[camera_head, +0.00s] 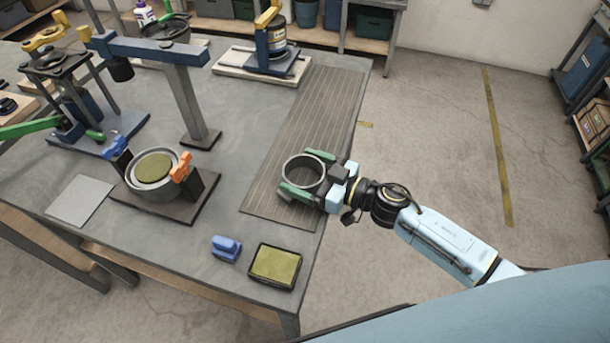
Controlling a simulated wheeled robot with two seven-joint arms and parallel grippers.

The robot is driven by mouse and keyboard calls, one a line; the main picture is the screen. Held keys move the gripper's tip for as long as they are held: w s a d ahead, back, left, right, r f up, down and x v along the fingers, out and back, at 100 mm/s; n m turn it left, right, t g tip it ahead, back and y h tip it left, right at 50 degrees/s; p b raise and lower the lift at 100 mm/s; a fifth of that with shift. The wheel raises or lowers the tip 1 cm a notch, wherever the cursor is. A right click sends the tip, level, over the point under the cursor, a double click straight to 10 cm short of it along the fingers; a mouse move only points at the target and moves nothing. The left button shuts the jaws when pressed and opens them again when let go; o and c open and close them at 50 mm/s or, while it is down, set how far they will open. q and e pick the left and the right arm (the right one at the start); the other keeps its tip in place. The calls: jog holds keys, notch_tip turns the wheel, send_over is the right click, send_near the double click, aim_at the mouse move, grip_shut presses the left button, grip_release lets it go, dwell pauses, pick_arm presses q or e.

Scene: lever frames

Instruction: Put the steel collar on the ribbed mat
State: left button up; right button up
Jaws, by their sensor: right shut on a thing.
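The steel collar (304,183) is a grey metal ring with an open middle. My right gripper (305,180) is shut on it, with a green-padded finger on either side. The collar appears over the front part of the ribbed mat (318,110); I cannot tell whether it touches the mat or is held just above. The mat is a long brown-grey strip with lengthwise ribs along the right side of the table. Part of it is hidden under the collar and gripper. My left gripper is not in view.
A round fixture (155,182) with blue and orange clamps stands left on the grey table (235,130). A dark tray (275,266) with a yellow-green pad and a blue block (227,248) are at the front. A post with an arm (190,100) rises behind the fixture.

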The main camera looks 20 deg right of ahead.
jog(key=shift+f, duration=0.2)
jog(key=shift+f, duration=0.15)
jog(key=o, duration=1.2)
jog(key=v, duration=1.2)
